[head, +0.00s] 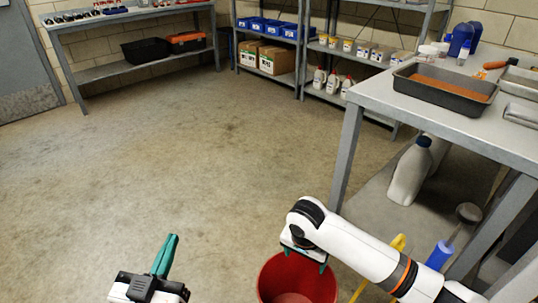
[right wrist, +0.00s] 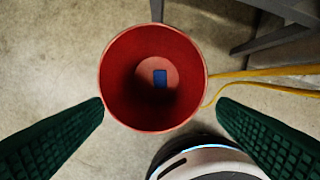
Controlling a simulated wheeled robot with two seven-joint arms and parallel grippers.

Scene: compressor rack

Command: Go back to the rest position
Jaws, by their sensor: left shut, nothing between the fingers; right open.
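My left gripper (head: 167,257) is at the bottom of the head view, left of centre, with its teal fingers together and nothing between them. My right gripper (head: 305,260) hangs from the white arm above a red bucket (head: 270,279). In the right wrist view its green fingers (right wrist: 160,103) are wide apart and empty. The bucket (right wrist: 112,75) lies beyond the fingertips in that view, and a small blue object (right wrist: 160,79) rests on its bottom. The right arm hides part of the bucket's right side in the head view.
A grey workbench (head: 376,92) with a dark tray (head: 440,97) stands on the right. A white jug (head: 410,173) is on its lower shelf. A yellow item (head: 399,243) shows behind my right arm. Shelves (head: 297,76) line the back. The middle floor is clear.

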